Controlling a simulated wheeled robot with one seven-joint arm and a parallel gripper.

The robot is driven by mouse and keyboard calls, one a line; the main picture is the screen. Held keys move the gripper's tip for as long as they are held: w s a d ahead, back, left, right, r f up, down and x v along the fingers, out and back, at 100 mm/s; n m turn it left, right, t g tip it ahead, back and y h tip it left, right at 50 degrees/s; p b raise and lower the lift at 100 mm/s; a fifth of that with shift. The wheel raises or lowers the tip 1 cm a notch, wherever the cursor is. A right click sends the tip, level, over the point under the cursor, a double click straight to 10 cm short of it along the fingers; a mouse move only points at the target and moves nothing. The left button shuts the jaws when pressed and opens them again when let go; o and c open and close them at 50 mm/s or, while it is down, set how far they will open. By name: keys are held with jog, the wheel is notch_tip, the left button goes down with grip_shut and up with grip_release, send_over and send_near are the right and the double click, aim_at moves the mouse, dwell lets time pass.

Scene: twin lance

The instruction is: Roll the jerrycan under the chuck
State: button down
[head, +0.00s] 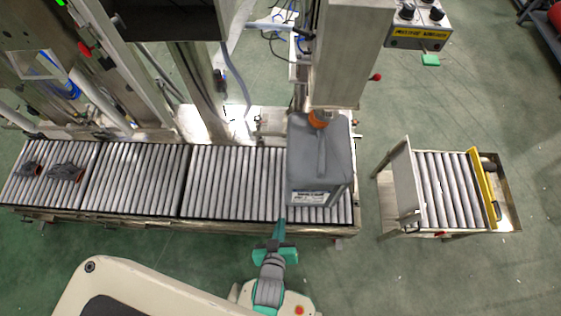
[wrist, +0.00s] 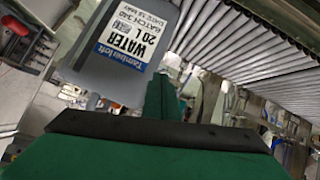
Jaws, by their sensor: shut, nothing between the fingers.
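The grey jerrycan (head: 318,165) stands upright on the right end of the roller conveyor (head: 235,185). Its orange cap (head: 318,119) is at the far side, right by the lower end of a tall pale column (head: 340,60). I cannot make out the chuck itself. My gripper (head: 281,226) is shut and empty, at the conveyor's front edge by the can's near left corner. In the wrist view the can's white label (wrist: 125,35) reads "WATER 20 L", and the green fingers (wrist: 162,95) are beside the can. I cannot tell whether they touch it.
Dark small items (head: 66,173) lie on the conveyor's far left. A separate short roller table (head: 447,190) with a yellow end bar stands to the right, across a gap. A control box (head: 418,28) hangs at upper right.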

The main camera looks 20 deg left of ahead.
jog(key=shift+w+a+f+n+g, duration=2.8)
jog(key=shift+w+a+f+n, duration=1.3)
jog(key=shift+w+a+f, duration=1.85)
jog(key=w+a+r+n+g+h, duration=0.3)
jog(key=w+r+n, duration=0.4)
jog(key=w+r, duration=0.3)
jog(key=shift+w+a+r+g+h, duration=0.2)
jog(key=shift+w+g+h, duration=0.4)
jog(key=shift+w, duration=1.15)
